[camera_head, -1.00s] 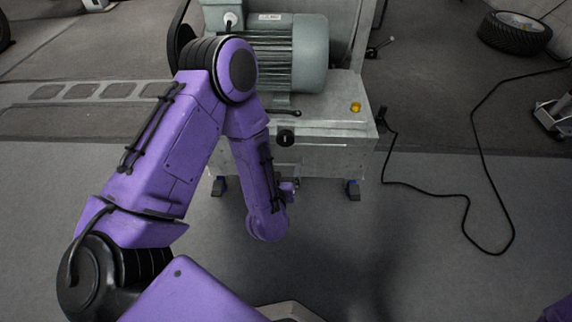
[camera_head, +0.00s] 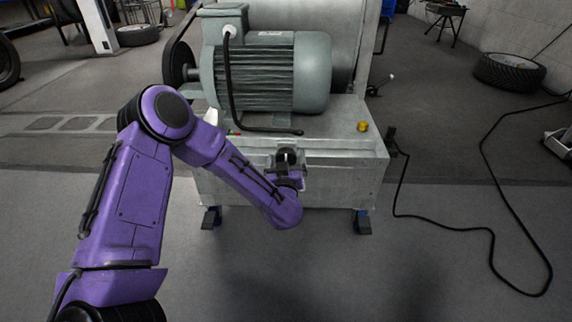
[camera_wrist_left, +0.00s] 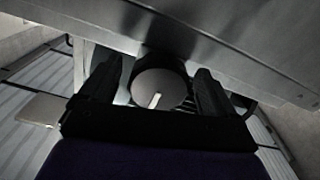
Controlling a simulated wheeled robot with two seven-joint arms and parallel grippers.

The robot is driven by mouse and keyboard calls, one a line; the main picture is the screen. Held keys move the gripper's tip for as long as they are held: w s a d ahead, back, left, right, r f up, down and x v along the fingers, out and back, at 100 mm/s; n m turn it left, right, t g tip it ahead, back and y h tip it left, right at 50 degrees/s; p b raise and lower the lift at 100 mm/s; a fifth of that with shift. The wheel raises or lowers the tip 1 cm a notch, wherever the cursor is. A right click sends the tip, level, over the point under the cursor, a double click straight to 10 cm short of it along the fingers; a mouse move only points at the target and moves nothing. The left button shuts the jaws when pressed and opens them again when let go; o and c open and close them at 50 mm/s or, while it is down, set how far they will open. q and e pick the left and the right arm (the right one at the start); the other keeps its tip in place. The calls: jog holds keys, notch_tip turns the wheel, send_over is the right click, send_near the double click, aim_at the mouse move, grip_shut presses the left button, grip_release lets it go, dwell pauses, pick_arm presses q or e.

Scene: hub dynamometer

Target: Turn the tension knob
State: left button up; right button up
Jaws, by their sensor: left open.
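The tension knob (camera_head: 286,155) is a round black knob on the front face of the grey dynamometer cabinet (camera_head: 345,150). In the left wrist view the knob (camera_wrist_left: 160,88) shows its round face with a short white mark below its middle. My left gripper (camera_head: 288,166) is at the cabinet front, right at the knob. In the left wrist view its two dark fingers (camera_wrist_left: 155,85) are open, one on each side of the knob. I cannot tell whether either finger touches it. My right gripper is not in view.
A grey-green motor (camera_head: 265,75) sits on the cabinet, with a black lever or cable in front of it. A yellow button (camera_head: 363,126) is at the top right. A black cable (camera_head: 440,225) lies on the floor to the right. The floor before the cabinet is clear.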

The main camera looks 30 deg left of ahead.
pick_arm(q)
jog(key=shift+c, duration=0.3)
jog(key=c, duration=0.9)
